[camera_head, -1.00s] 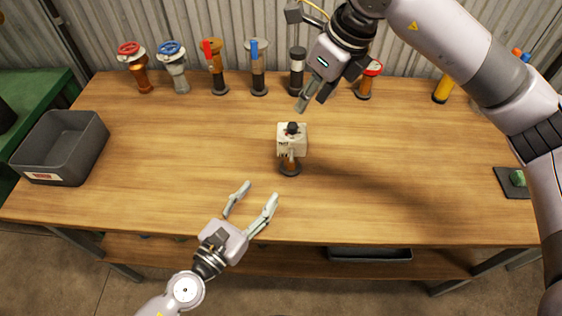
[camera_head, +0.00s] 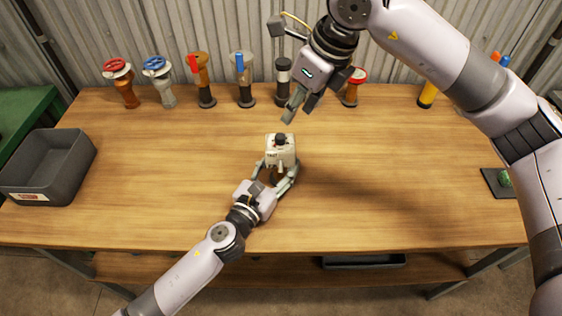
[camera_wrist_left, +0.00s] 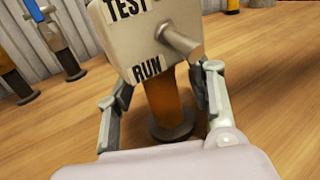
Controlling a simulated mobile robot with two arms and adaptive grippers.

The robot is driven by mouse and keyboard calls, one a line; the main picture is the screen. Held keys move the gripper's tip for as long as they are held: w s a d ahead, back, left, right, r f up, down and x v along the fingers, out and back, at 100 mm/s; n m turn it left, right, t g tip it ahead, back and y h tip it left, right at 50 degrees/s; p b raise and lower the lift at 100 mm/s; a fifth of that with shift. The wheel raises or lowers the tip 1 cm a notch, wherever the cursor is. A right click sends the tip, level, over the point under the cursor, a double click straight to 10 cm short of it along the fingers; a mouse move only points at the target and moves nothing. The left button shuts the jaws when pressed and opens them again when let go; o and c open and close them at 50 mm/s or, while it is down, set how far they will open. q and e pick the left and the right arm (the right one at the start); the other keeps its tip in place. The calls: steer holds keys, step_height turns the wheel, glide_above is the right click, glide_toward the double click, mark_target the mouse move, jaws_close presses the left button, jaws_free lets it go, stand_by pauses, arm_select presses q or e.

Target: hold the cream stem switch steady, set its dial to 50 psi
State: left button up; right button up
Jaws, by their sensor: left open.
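The cream stem switch (camera_head: 281,150) stands upright in the middle of the table, a cream box with a black dial (camera_head: 280,139) on top and a brown stem on a dark round foot. In the left wrist view its box (camera_wrist_left: 150,40) shows TEST and RUN labels and a metal stub. The dial's setting is too small to read. My left gripper (camera_head: 276,173) is open, with its fingers on either side of the stem (camera_wrist_left: 163,105). My right gripper (camera_head: 300,108) hangs above and behind the switch, apart from it; its finger gap is unclear.
Red and blue handwheel valves (camera_head: 158,78) and several lever valves and posts line the back of the wooden table (camera_head: 400,180). A grey bin (camera_head: 45,170) stands at the left. A dark pad (camera_head: 500,183) with a green item lies at the right. The table around the switch is clear.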

arm_select(q)
steer(key=shift+w+d, duration=0.2)
steer(key=shift+w, duration=0.15)
jaws_close()
stand_by(0.5)
